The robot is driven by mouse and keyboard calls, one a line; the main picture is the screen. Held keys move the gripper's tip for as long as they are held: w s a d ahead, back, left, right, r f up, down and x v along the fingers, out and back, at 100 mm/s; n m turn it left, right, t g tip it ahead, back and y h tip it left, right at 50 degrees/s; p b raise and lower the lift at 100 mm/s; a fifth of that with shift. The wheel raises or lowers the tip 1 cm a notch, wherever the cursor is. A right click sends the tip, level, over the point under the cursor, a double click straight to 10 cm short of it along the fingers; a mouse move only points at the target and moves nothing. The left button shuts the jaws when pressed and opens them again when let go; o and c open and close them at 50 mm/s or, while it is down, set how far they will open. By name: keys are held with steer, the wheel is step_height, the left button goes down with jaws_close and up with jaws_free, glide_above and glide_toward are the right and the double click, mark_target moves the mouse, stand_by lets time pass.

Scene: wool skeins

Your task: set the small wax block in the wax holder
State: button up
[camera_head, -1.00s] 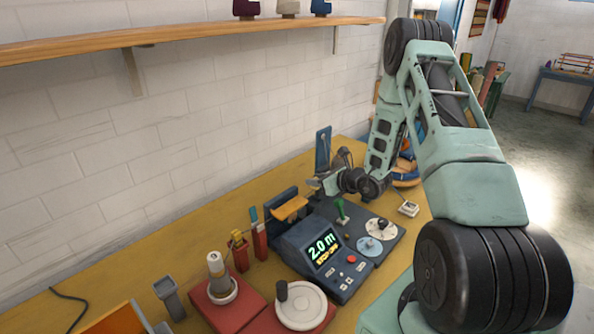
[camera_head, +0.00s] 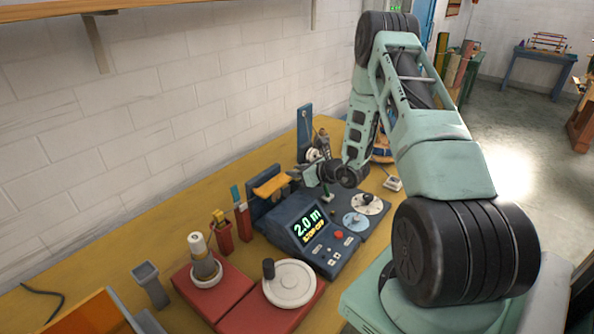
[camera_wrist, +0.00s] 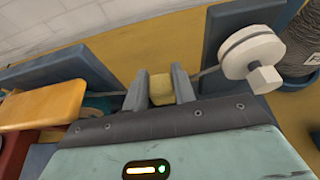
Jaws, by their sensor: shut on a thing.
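My gripper (camera_wrist: 159,90) is shut on a small yellow block (camera_wrist: 161,88), which I take to be the wax block; its top shows between the two grey fingers in the wrist view. In the head view, my gripper (camera_head: 303,176) is above the far end of the dark blue machine (camera_head: 287,224), and the block is too small to make out. A white grooved wheel with a hexagonal knob (camera_wrist: 252,60) stands on a blue upright to the right of the fingers. A thin rod or strand runs behind the fingers. I cannot tell which part is the wax holder.
A yellow-orange arm (camera_wrist: 42,105) lies close left of the fingers. A blue upright (camera_head: 304,132) stands beyond my gripper. A grey spool (camera_wrist: 302,40) is at the wrist view's right. Nearer on the yellow bench are red bases (camera_head: 213,288) and a white crank wheel (camera_head: 290,284).

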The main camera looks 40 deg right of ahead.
steer(key=shift+f, duration=0.2)
steer(key=o, duration=1)
steer(key=b+v, duration=0.3)
steer(key=v, duration=1.4)
steer(key=shift+s+d, duration=0.1)
steer(key=shift+s, duration=0.15)
